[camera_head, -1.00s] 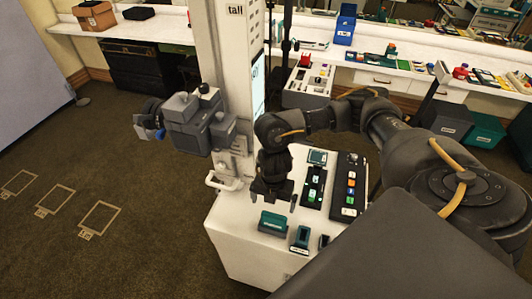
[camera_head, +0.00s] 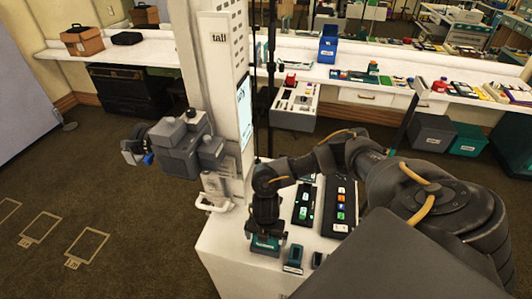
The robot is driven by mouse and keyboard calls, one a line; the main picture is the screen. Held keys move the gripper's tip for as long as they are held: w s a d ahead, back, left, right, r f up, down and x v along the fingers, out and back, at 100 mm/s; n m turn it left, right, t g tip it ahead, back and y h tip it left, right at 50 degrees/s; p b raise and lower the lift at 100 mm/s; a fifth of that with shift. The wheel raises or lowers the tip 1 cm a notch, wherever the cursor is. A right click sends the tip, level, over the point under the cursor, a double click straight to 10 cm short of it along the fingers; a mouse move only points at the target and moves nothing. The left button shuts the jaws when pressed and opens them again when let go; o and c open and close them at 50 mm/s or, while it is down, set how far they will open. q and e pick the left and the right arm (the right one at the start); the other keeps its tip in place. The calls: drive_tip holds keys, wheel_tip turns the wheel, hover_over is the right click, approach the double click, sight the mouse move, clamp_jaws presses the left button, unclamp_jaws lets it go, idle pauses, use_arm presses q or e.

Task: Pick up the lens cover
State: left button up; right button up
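I cannot tell for sure which item is the lens cover. A small teal block-like piece (camera_head: 265,246) sits at the front left of the white stand top (camera_head: 228,258). My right gripper (camera_head: 267,236) points straight down at this piece, its fingers right at the piece's upper edge. The fingers are dark and small, so whether they are shut on it is unclear. A second dark teal holder (camera_head: 293,259) stands just to its right. A grey camera unit (camera_head: 185,145) is mounted on the white column, its lens end to the left. My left gripper is out of view.
The stand top also bears a narrow black panel (camera_head: 303,205) and a larger button panel (camera_head: 341,205) beside my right arm. The white column (camera_head: 213,90) rises close to the left of the gripper. Open carpet (camera_head: 130,215) lies to the left.

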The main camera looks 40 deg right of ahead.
drive_tip(key=shift+f, duration=0.7)
drive_tip(key=c, duration=0.9)
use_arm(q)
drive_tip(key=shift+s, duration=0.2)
use_arm(e)
drive_tip(key=shift+c, duration=0.2)
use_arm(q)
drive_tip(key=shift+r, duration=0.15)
use_arm(e)
drive_tip(key=shift+r, duration=0.15)
drive_tip(key=shift+r+p, duration=0.5)
drive_tip(key=shift+p, duration=0.2)
use_arm(q)
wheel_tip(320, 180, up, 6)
drive_tip(key=p, duration=0.4)
drive_tip(key=shift+p, duration=0.35)
use_arm(e)
drive_tip(key=s+a+r, duration=0.7)
drive_tip(key=s+r, duration=0.4)
drive_tip(key=shift+s+a+r, duration=0.3)
drive_tip(key=shift+a+r, duration=0.05)
drive_tip(key=shift+r, duration=0.05)
